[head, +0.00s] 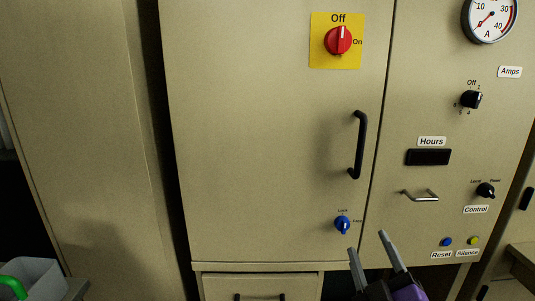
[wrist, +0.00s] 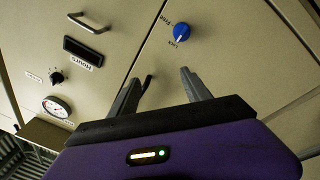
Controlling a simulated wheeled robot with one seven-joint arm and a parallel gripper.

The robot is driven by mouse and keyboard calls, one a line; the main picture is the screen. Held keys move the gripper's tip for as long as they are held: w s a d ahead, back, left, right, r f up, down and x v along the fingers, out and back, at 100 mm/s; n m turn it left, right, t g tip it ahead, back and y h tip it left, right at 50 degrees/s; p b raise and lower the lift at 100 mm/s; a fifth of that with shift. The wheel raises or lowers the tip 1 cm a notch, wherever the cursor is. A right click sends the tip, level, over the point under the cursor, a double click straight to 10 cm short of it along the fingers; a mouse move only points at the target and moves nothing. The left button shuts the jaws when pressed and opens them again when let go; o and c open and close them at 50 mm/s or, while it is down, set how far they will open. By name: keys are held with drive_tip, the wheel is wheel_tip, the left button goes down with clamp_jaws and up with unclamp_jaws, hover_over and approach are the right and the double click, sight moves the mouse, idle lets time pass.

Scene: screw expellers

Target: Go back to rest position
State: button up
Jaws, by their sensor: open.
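My gripper (head: 369,257) shows at the bottom of the head view, below the blue lock knob (head: 342,224) of the tall beige cabinet door. Its two grey fingers are spread apart with nothing between them. In the wrist view the open gripper (wrist: 165,85) points toward the cabinet front, which appears turned upside down. The blue knob also shows there (wrist: 182,31), beyond the fingertips and apart from them. The purple gripper body fills the bottom of that view.
The cabinet door has a black handle (head: 359,146) and a red Off/On switch (head: 338,40). The right panel has an Amps gauge (head: 490,16), a black selector (head: 471,99), a metal handle (head: 420,196) and a Control knob (head: 486,190). A grey bin (head: 42,275) stands at lower left.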

drive_tip(key=s+f+m+g+p, duration=0.1)
drive_tip(key=s+f+m, duration=0.3)
drive_tip(key=s, duration=1.7)
drive_tip(key=s+f+m+g+p, duration=0.1)
drive_tip(key=s+f+m+g, duration=0.3)
drive_tip(key=s+f, duration=0.5)
drive_tip(key=s, duration=1.1)
drive_tip(key=shift+s+a+m, duration=0.3)
drive_tip(key=shift+s, duration=0.1)
drive_tip(key=shift+o, duration=1.2)
drive_tip(key=shift+r, duration=0.1)
